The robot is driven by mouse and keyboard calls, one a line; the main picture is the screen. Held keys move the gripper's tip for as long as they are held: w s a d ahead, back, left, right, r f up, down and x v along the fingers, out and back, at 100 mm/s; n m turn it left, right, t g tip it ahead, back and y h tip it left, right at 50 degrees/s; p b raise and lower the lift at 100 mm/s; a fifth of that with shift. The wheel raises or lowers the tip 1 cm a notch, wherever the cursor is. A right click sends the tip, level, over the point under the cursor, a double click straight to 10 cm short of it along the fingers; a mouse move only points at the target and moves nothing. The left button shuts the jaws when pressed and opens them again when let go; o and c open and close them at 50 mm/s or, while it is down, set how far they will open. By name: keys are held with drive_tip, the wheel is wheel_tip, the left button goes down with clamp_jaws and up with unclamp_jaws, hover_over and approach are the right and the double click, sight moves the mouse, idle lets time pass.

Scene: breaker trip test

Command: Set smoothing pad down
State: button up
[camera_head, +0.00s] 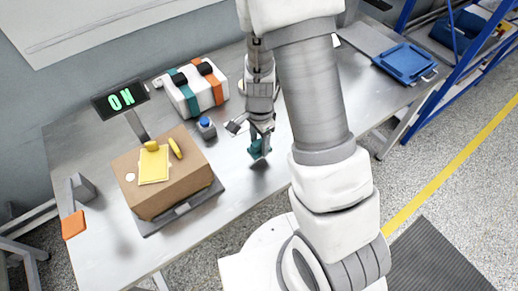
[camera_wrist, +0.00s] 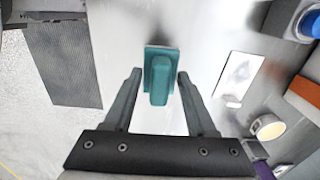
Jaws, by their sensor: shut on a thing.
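The smoothing pad is teal, with a flat plate and a raised grip. It shows below my gripper in the head view (camera_head: 256,150) and in the wrist view (camera_wrist: 161,54). My gripper (camera_head: 262,130) is shut on the pad's raised grip, with one finger on either side of it in the wrist view (camera_wrist: 159,80). The pad is over the bare metal table top (camera_head: 215,240), close to its surface, with a dark shadow just below. I cannot tell if it touches the table.
A cardboard box (camera_head: 190,190) with a yellow sheet (camera_head: 153,168) stands left of my gripper. A blue button (camera_head: 206,122), a striped white case (camera_head: 190,95) and an "ON" display (camera_head: 120,98) are behind. A blue tray (camera_head: 404,62) lies at the right. The table's front-middle is clear.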

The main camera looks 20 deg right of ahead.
sight(259, 151)
drive_tip(key=shift+f, duration=2)
drive_tip(key=shift+b, duration=0.3)
drive_tip(key=shift+f, duration=0.25)
drive_tip(key=o, duration=1.2)
drive_tip(key=shift+r, duration=0.1)
